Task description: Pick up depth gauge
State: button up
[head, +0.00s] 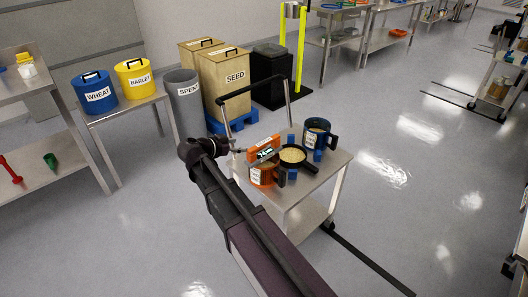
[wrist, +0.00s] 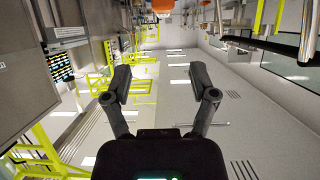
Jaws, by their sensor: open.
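I cannot make out a depth gauge for certain. An orange item with a dark display-like patch (head: 264,151) stands on the small steel cart, among the mugs and the pan. It may be the gauge, but it is too small to tell. My gripper (head: 238,150) is at the cart's left edge, just left of this item, partly hidden by my wrist. In the wrist view my gripper (wrist: 160,88) is open, with nothing between its fingers.
The cart (head: 314,187) holds an orange mug (head: 262,177), a blue mug (head: 318,135) and a dark pan (head: 293,156). Its raised black handle (head: 250,88) stands behind. Left are a grey SPENT bin (head: 186,105) and a table with WHEAT (head: 95,95) and BARLEY (head: 134,82) buckets.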

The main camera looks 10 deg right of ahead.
aim_at(263, 142)
jog(key=shift+b+x, duration=1.5)
jog(key=shift+x, duration=2.65)
jog(key=shift+a, duration=0.1)
jog(key=shift+f, duration=0.15)
jog(key=b+x, duration=0.2)
jog(key=x, duration=0.2)
jog(key=shift+w+a+f, duration=0.1)
jog(key=shift+w+f, duration=0.05)
jog(key=shift+f, duration=0.1)
jog(key=shift+w+d+f, duration=0.15)
jog(key=shift+w+d, duration=0.1)
jog(key=shift+d, duration=0.2)
jog(key=shift+c, duration=0.2)
grip_shut()
